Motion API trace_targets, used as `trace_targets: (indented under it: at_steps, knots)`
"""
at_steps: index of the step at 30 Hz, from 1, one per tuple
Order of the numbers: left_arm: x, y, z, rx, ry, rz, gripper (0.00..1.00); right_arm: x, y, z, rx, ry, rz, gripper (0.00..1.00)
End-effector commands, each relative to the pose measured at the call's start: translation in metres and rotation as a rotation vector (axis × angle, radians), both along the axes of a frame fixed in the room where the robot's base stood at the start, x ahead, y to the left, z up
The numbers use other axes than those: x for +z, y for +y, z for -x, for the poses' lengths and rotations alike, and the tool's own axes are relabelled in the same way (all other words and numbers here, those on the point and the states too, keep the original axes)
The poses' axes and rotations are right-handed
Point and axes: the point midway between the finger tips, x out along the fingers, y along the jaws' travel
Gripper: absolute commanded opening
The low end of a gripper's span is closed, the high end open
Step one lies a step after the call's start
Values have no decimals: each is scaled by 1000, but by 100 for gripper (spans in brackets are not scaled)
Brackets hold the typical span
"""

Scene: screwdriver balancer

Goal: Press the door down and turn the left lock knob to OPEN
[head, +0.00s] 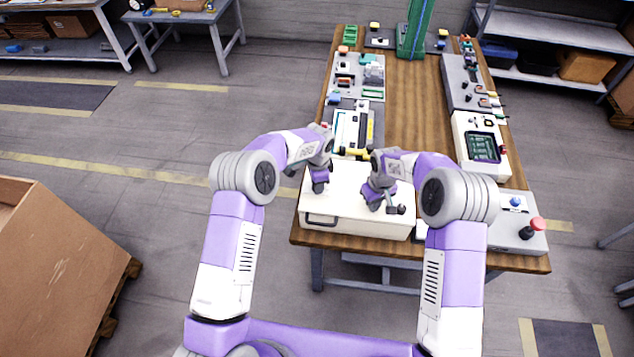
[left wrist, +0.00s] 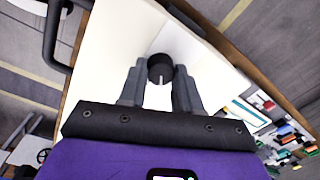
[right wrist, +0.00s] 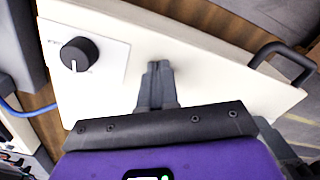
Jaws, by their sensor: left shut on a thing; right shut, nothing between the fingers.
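The white door (head: 345,212) is the broad light panel at the near end of the bench, with a dark handle (head: 321,220) at its front edge. My left gripper (head: 319,188) is shut on the black left lock knob (left wrist: 160,67), which shows a white pointer line between the fingers in the left wrist view. My right gripper (head: 374,206) is shut and empty, its tips at the door surface; contact is hard to confirm. The right lock knob (right wrist: 79,54) stands on a pale labelled plate, apart from the right fingers. The lettering is too small to read.
A red button (head: 538,223) and a blue button (head: 515,202) stand to the right of the door. A panel with a dark screen (head: 482,147) and several devices stand further back. The wooden bench top (head: 412,100) is clear in the middle.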

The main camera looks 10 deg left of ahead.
Motion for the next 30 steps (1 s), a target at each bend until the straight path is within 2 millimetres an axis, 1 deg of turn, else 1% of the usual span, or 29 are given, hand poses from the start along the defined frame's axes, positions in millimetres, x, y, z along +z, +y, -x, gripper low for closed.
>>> trace_targets:
  at_steps: [1, 18, 24, 30]
  knots:
    - [0, -1, 0, 42, 2, -2, 2, -2, 1, 1, 0, 4, 0, 0]
    - [0, -1, -1, 580, 1, -4, 2, -3, 1, 1, 0, 4, 0, 0]
    - [0, 0, -1, 744, 1, -5, 2, -3, 1, 1, 0, 4, 0, 0]
    - [0, -1, -1, 867, 2, -6, 2, -3, 1, 1, 0, 4, 0, 0]
